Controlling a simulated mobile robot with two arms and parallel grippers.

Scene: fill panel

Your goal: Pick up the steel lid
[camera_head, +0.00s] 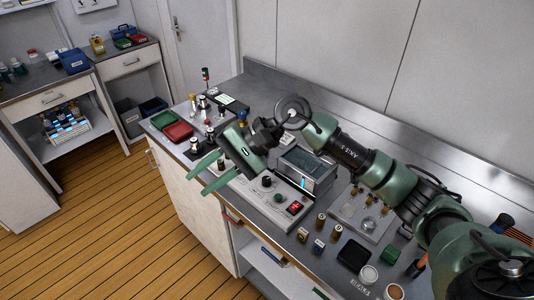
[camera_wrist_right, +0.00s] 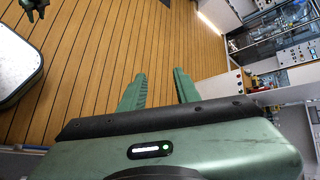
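I cannot single out the steel lid with certainty. A small round pale-grey piece (camera_head: 368,274) near the front right of the steel counter looks like a lid or a capped jar. A second round piece (camera_head: 394,291) is beside it at the bottom edge. My right gripper (camera_head: 208,174) is open and empty, above the counter's front left part and well to the left of these round pieces. In the right wrist view its two green fingers (camera_wrist_right: 160,90) are apart with only wooden floor between them. My left gripper does not show in the head view.
A control panel (camera_head: 265,195) with knobs and a glass-topped box (camera_head: 306,168) stand on the counter under my right arm. Red (camera_head: 178,131) and green (camera_head: 163,119) trays sit at its left end. Small bottles and a black block (camera_head: 353,255) stand nearer the right.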

